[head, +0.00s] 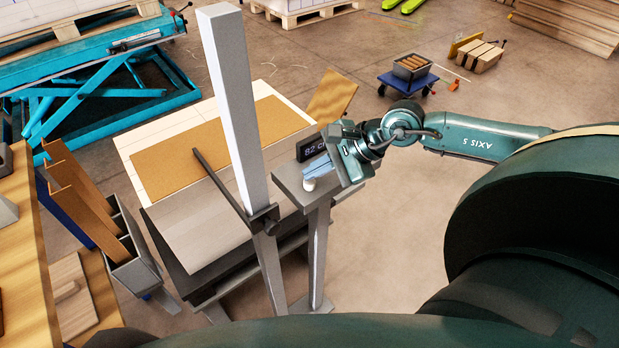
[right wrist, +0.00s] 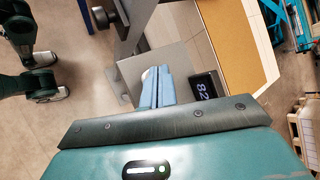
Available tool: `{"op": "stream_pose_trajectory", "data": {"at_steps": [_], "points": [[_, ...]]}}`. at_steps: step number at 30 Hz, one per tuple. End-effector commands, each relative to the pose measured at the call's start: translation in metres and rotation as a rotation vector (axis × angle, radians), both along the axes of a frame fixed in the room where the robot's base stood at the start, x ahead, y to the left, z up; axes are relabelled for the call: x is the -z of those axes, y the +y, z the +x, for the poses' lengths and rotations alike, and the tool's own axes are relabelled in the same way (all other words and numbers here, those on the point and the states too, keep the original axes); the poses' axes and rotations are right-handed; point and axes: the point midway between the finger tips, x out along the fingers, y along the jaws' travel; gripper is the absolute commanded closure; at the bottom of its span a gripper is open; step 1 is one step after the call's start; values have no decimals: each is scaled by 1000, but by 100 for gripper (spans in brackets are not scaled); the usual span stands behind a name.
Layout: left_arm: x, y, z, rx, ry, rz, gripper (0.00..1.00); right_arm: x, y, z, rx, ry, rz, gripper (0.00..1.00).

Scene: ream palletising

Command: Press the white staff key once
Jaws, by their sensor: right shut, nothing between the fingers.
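The white staff key (head: 310,184) is a small round button on the grey top plate of a post (head: 290,183). In the right wrist view the key (right wrist: 147,74) shows as a pale rounded edge, partly hidden behind the blue fingers. My right gripper (head: 316,170) is shut and empty, with its fingertips right at the key. It also shows in the right wrist view (right wrist: 156,87). I cannot tell whether the fingertips touch the key or press it. My left gripper is not in view.
A dark display (head: 311,147) stands beside the key on the post. A tall grey column (head: 231,100) with a dark bar (head: 222,178) rises left of the post. A table with a brown board (head: 195,160) lies behind. The floor right of the post is clear.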

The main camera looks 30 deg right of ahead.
Motion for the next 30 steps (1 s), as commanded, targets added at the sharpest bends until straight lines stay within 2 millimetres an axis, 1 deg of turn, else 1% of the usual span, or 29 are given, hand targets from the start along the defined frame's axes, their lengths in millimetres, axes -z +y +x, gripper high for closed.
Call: {"op": "stream_pose_trajectory", "data": {"at_steps": [1, 3, 13, 17, 30], "points": [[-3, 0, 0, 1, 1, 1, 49, -5, 0, 0, 0, -1, 0, 100], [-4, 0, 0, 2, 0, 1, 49, -8, 0, 0, 0, -1, 0, 100], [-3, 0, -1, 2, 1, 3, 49, -9, 0, 0, -1, -1, 1, 100], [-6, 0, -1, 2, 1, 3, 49, -14, 0, 0, -1, -3, 0, 100], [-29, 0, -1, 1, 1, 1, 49, -56, 0, 0, 0, -3, -1, 100]]}}
